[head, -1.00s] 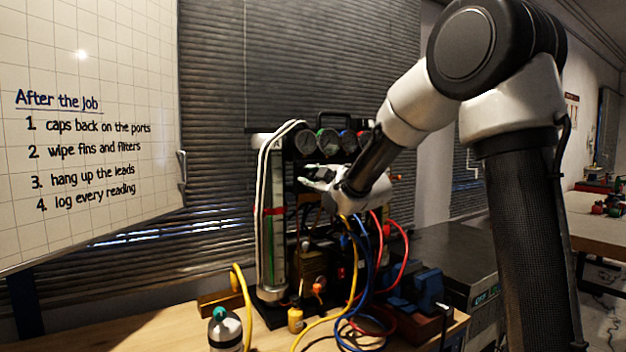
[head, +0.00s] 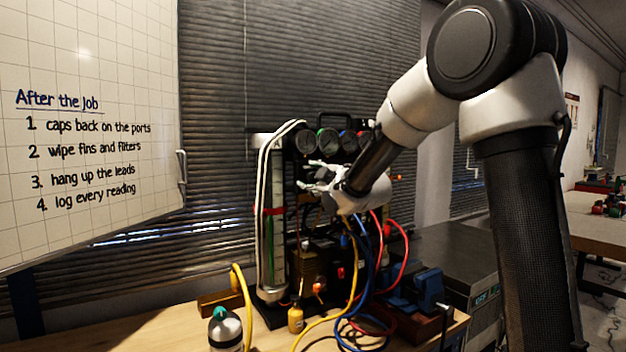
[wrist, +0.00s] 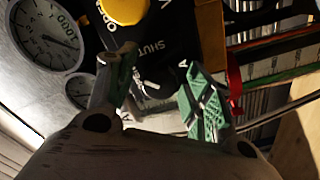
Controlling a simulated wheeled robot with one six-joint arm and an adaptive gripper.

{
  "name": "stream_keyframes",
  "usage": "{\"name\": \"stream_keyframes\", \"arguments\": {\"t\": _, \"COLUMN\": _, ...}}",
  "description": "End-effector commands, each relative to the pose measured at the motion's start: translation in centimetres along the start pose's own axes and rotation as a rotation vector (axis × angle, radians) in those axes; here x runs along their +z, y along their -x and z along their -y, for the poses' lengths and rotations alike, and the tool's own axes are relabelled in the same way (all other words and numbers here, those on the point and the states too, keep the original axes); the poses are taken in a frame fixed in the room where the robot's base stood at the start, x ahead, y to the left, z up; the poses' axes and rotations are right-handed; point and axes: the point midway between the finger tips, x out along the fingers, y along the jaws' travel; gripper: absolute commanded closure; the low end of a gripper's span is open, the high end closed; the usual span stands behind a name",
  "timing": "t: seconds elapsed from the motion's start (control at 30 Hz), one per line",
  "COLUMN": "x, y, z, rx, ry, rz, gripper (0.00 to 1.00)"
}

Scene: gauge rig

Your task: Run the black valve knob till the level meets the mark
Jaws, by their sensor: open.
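My gripper (head: 318,176) is open in front of the gauge rig, below its dials. In the wrist view its two fingers (wrist: 160,90) stand apart with green pads, facing a black panel (wrist: 180,45) lettered "SHUT". A small shiny piece shows between the fingers. I cannot clearly pick out the black valve knob; it is dark against the panel or hidden by the fingers. The sight tube (head: 277,240) stands upright at the rig's left, with a red mark (head: 270,211) around it. The red mark also shows in the wrist view (wrist: 233,80). The exact liquid level cannot be read.
A yellow knob (wrist: 123,9) and round gauges (wrist: 45,32) are close to my fingers. Yellow, blue and red hoses (head: 366,270) hang below my gripper. A bottle (head: 225,330) and a small yellow bottle (head: 295,318) stand on the bench. A whiteboard (head: 80,230) is at left.

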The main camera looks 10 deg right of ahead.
Motion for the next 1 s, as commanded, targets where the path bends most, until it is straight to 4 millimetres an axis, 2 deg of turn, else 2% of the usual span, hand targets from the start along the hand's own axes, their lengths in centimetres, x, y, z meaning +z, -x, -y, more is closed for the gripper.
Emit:
{"name": "stream_keyframes", "arguments": {"t": 0.13, "x": 0.0, "y": 0.4, "z": 0.0, "rx": 0.0, "ry": 0.0, "rz": 0.0, "gripper": 0.49}}
{"name": "stream_keyframes", "arguments": {"t": 0.23, "x": 0.0, "y": 1.7, "z": -0.1, "rx": 0.001, "ry": 0.0, "rz": 0.0, "gripper": 0.49}}
{"name": "stream_keyframes", "arguments": {"t": 0.5, "x": 0.0, "y": 7.7, "z": -0.1, "rx": 0.002, "ry": 0.0, "rz": 0.0, "gripper": 0.49}}
{"name": "stream_keyframes", "arguments": {"t": 0.7, "x": 0.0, "y": 10.9, "z": 0.0, "rx": 0.001, "ry": 0.001, "rz": 0.0, "gripper": 0.49}}
{"name": "stream_keyframes", "arguments": {"t": 0.83, "x": 0.0, "y": 11.9, "z": 0.0, "rx": 0.001, "ry": -0.001, "rz": 0.0, "gripper": 0.49}}
{"name": "stream_keyframes", "arguments": {"t": 1.0, "x": 0.0, "y": 12.0, "z": 0.0, "rx": 0.0, "ry": -0.001, "rz": 0.0, "gripper": 0.49}}
